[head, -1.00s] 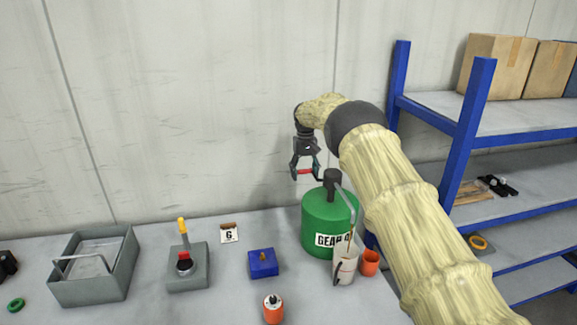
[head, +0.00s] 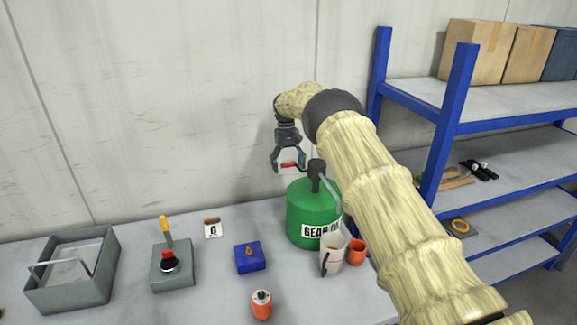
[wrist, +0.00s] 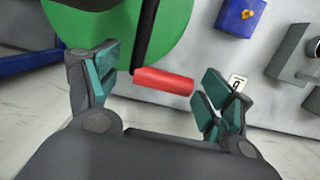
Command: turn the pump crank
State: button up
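A green drum (head: 305,210) labelled as gear oil stands on the bench, with a dark pump (head: 317,178) on top. The pump's crank has a red handle (head: 290,165), which also shows in the wrist view (wrist: 163,81). My gripper (head: 288,160) is open above the drum, its fingers apart on either side of the red handle. In the wrist view my gripper's (wrist: 160,88) teal pads have a visible gap to the handle at the right; the left finger is also apart from it. The dark crank arm (wrist: 145,40) runs up from the handle's left end.
A beige jug (head: 332,256) and an orange cup (head: 357,250) stand by the drum. A blue box (head: 250,258), an orange can (head: 262,305), a lever box (head: 172,268) and a grey tray (head: 75,290) are left. A blue shelf (head: 450,130) stands right.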

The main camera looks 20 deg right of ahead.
jog(key=shift+s+a, duration=0.1)
jog(key=shift+r, duration=0.15)
notch_tip(320, 180, up, 11)
jog(key=w, duration=0.2)
jog(key=shift+r, duration=0.2)
dwell(0.4)
jog(key=shift+w, duration=0.1)
jog(key=shift+c, duration=0.3)
dwell(0.4)
